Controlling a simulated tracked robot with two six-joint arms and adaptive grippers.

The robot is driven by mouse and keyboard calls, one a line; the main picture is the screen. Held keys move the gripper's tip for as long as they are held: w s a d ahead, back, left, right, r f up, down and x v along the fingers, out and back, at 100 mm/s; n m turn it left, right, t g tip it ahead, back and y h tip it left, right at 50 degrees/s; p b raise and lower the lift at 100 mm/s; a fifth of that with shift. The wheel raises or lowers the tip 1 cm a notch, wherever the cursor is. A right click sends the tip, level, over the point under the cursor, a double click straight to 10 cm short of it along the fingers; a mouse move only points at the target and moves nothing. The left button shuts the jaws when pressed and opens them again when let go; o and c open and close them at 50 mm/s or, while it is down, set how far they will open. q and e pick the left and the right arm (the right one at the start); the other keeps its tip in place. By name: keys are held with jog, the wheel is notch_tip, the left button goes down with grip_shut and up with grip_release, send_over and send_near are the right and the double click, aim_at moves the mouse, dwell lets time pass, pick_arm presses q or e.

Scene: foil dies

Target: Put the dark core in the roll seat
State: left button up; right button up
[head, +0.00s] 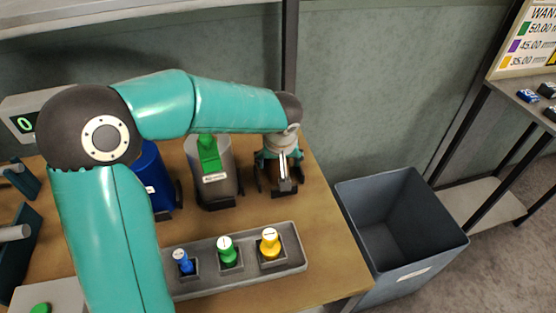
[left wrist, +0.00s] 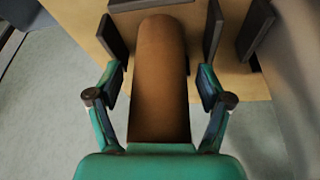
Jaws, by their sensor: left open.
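The brown core (head: 286,188), the darkest-toned roll I see, stands between dark plates at the right end of the wooden table. My left gripper (head: 283,172) is over it, pointing down. In the left wrist view the brown core (left wrist: 160,80) runs between the two open fingers, with a gap on each side. The core's lower part is partly hidden in the head view. Dark upright brackets (head: 18,255) stand at the left edge and may be the roll seat; my left arm hides part of that area. My right gripper is not in view.
A grey tray (head: 295,262) holds blue, green and yellow knobbed pieces. A grey bin (head: 360,240) stands beyond the table's right edge. A price board (head: 530,40) is at upper right.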

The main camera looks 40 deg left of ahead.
pick_arm(q)
jog(key=v, duration=1.1)
jog(key=shift+s+r, duration=0.15)
jog(key=shift+r, duration=0.05)
jog(key=shift+s, duration=0.1)
